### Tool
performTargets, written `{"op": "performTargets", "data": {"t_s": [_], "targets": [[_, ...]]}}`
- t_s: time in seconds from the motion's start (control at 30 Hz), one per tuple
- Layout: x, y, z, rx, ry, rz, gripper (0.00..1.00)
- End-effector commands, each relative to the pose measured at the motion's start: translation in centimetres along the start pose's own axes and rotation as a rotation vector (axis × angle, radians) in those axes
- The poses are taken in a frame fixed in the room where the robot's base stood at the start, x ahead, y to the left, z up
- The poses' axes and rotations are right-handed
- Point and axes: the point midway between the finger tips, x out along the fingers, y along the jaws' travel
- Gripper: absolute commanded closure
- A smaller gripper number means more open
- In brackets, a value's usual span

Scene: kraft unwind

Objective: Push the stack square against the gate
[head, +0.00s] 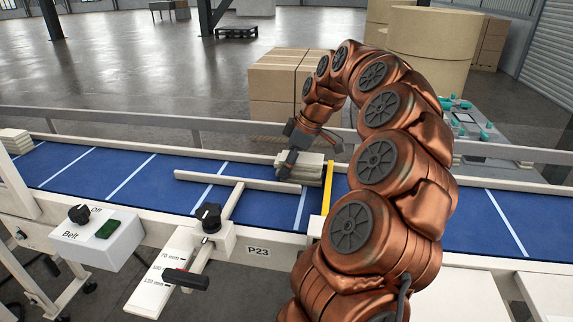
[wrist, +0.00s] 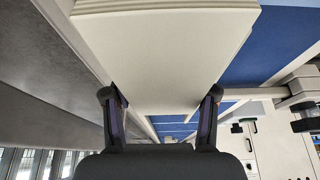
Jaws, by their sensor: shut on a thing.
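A pale stack of flat sheets (head: 308,164) lies on the blue belt, just left of the yellow gate (head: 328,187) in the head view. In the wrist view the stack (wrist: 168,55) fills the upper middle, its layered edge at the top. My gripper (head: 305,152) is over the stack in the head view. In the wrist view my gripper (wrist: 161,100) has one finger at each side of the stack and is shut on it. Whether the stack's far face touches the gate, and whether it is square to it, I cannot tell.
A pale guide bar (head: 250,183) lies along the belt in front of the stack. A belt control box (head: 98,238) and a clamp knob (head: 208,216) are on the near side. Another stack (head: 15,140) is at far left. A rail (head: 200,125) runs behind the belt.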

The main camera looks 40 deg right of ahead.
Motion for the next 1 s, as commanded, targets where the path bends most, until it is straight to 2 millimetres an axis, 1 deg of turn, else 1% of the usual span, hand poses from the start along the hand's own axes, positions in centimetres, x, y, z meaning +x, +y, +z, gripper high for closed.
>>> {"op": "performTargets", "data": {"t_s": [1.0], "targets": [[-0.4,0.0,1.1,0.000,0.000,-0.001,0.83]]}}
